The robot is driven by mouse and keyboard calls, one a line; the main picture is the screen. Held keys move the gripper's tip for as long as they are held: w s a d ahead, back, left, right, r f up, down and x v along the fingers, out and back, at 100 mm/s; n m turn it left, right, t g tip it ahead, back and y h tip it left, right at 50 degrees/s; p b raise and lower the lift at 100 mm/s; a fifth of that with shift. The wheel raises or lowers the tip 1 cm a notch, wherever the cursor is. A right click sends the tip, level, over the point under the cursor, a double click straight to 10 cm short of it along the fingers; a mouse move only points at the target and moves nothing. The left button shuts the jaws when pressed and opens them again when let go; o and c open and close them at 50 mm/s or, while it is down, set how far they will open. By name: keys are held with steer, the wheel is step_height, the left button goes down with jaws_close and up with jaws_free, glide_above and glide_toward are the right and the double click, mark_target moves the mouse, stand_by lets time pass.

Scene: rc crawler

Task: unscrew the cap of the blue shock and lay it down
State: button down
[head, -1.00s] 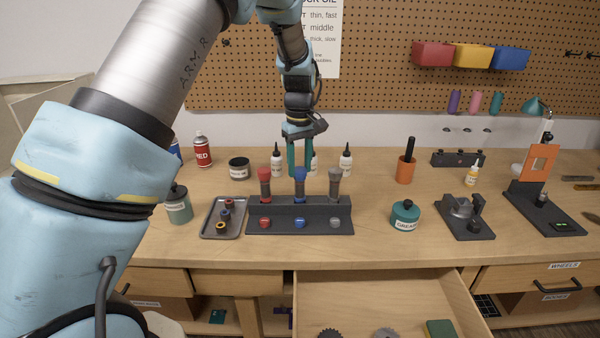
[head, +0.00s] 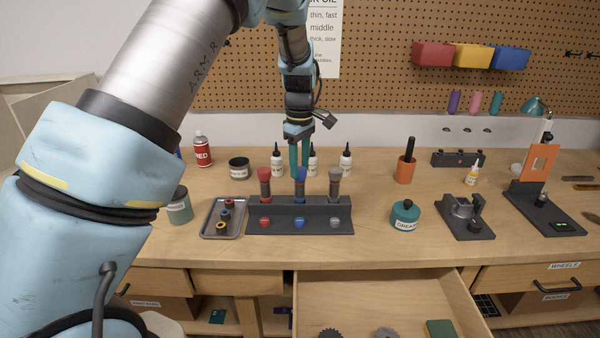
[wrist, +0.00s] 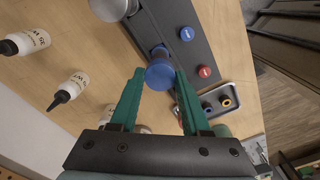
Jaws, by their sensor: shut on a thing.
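The blue shock stands upright in the dark stand (head: 338,226), between the red shock (head: 264,182) and the grey shock (head: 335,182). Its blue cap (head: 301,173) is at the top of the shock. My gripper (head: 299,168) points straight down from above. Its two green fingers are shut on the blue cap, one on each side, as the wrist view (wrist: 159,74) also shows. The cap looks seated on the shock; I cannot tell how far it is turned. The fingertips hide part of the cap.
A grey tray (head: 207,233) with several small coloured rings lies left of the stand. White dropper bottles (head: 346,160) stand behind it. A grease jar (head: 405,213) is to the right. Free bench lies between stand and jar. A drawer (head: 440,290) is open below.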

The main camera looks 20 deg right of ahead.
steer(key=n, duration=0.3)
steer(key=shift+n, duration=0.4)
steer(key=shift+c, duration=1.4)
jaws_free()
